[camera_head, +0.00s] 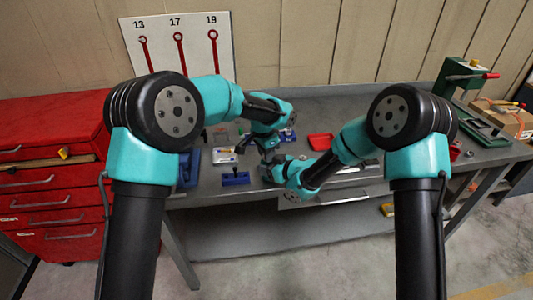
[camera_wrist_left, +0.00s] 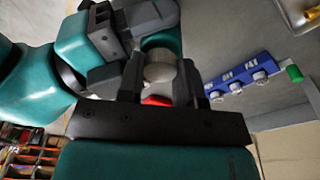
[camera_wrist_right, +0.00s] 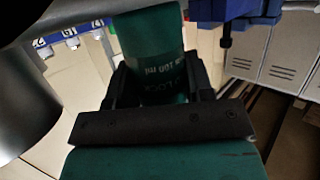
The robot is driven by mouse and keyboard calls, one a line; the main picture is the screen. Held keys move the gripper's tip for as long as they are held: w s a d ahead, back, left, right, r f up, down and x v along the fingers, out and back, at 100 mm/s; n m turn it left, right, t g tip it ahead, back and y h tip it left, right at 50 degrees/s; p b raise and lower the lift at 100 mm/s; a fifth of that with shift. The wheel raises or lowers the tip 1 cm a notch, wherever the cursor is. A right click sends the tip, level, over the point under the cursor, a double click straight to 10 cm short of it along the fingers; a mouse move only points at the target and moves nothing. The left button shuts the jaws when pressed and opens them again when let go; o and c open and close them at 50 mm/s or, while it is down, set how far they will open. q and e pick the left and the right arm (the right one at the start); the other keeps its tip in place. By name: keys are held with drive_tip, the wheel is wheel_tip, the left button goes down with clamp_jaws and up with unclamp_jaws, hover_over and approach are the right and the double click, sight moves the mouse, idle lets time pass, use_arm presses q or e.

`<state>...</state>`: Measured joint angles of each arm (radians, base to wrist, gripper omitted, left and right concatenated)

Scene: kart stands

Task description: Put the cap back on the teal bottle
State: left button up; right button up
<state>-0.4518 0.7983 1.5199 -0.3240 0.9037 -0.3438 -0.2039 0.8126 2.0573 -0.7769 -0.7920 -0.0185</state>
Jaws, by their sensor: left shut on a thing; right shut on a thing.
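The teal bottle (camera_wrist_right: 152,55) stands between the fingers of my right gripper (camera_wrist_right: 158,90) in the right wrist view, white print on its side. My right gripper is shut on it. In the left wrist view a light grey cap (camera_wrist_left: 160,67) sits between the fingers of my left gripper (camera_wrist_left: 165,92), which is shut on it. A teal piece of the bottle (camera_wrist_left: 163,42) shows just beyond the cap. Cap and bottle look close together; I cannot tell whether they touch. In the head view both grippers meet mid-bench, and the arms mostly hide bottle and cap.
A blue labelled rack (camera_wrist_left: 240,78) lies beside the grippers in the left wrist view. On the grey bench are a blue block (camera_head: 235,179) and a red tray (camera_head: 321,141). A red cabinet (camera_head: 50,180) stands at left, a green press (camera_head: 455,80) at right.

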use_arm(q)
drive_tip(key=shift+d+r, duration=0.15)
drive_tip(key=shift+r, duration=0.25)
idle(0.4)
drive_tip(key=shift+f, duration=0.9)
idle(1.0)
drive_tip(key=shift+r, duration=0.25)
drive_tip(key=shift+f, duration=0.45)
idle(2.7)
drive_tip(key=o, duration=0.6)
drive_tip(key=shift+s+r, duration=0.1)
drive_tip(key=shift+s+a+r, duration=0.1)
drive_tip(key=shift+a+r, duration=0.05)
drive_tip(key=shift+r, duration=0.95)
drive_tip(key=shift+a+r, duration=0.15)
drive_tip(key=shift+r, duration=0.95)
